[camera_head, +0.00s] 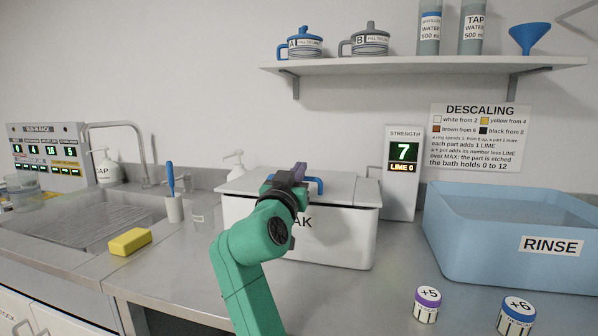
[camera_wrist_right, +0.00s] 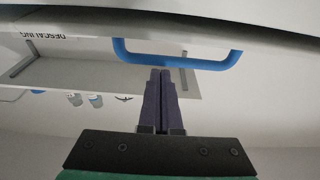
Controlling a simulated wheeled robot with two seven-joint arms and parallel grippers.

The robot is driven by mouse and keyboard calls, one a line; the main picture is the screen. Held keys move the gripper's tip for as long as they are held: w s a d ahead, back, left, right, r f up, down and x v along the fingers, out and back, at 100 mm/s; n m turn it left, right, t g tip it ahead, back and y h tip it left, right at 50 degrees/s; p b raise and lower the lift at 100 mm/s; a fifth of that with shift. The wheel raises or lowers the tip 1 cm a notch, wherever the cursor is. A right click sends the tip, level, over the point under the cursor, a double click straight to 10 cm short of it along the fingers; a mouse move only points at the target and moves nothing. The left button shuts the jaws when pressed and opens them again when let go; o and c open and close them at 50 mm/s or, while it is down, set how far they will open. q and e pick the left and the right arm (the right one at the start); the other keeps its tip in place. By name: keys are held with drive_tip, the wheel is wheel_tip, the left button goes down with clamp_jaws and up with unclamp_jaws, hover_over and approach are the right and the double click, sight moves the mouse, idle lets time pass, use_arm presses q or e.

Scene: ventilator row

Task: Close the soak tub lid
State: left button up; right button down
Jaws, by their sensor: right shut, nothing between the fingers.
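The white soak tub (camera_head: 345,240) stands on the counter, its front label partly hidden by my right arm. The lid's blue handle (camera_head: 317,186) is partly hidden behind my right gripper (camera_head: 299,172). In the right wrist view the blue handle (camera_wrist_right: 178,62) spans just beyond the dark fingertips (camera_wrist_right: 160,72). The fingers are together and empty, close to the handle; whether they touch it I cannot tell. My left gripper is not in view.
A blue rinse basin (camera_head: 480,242) stands right of the tub, with a strength display (camera_head: 402,195) behind. Two small jars, +5 (camera_head: 427,305) and +6 (camera_head: 516,317), stand at front right. A sink (camera_head: 90,225) and yellow sponge (camera_head: 130,241) are left. A shelf (camera_head: 420,66) hangs above.

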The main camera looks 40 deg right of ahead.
drive_tip(key=shift+s+a+f, duration=0.1)
drive_tip(key=shift+a, duration=0.15)
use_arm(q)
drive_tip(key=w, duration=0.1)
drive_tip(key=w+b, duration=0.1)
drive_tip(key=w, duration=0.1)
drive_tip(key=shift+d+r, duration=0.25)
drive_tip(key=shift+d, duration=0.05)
use_arm(e)
drive_tip(key=v, duration=0.7)
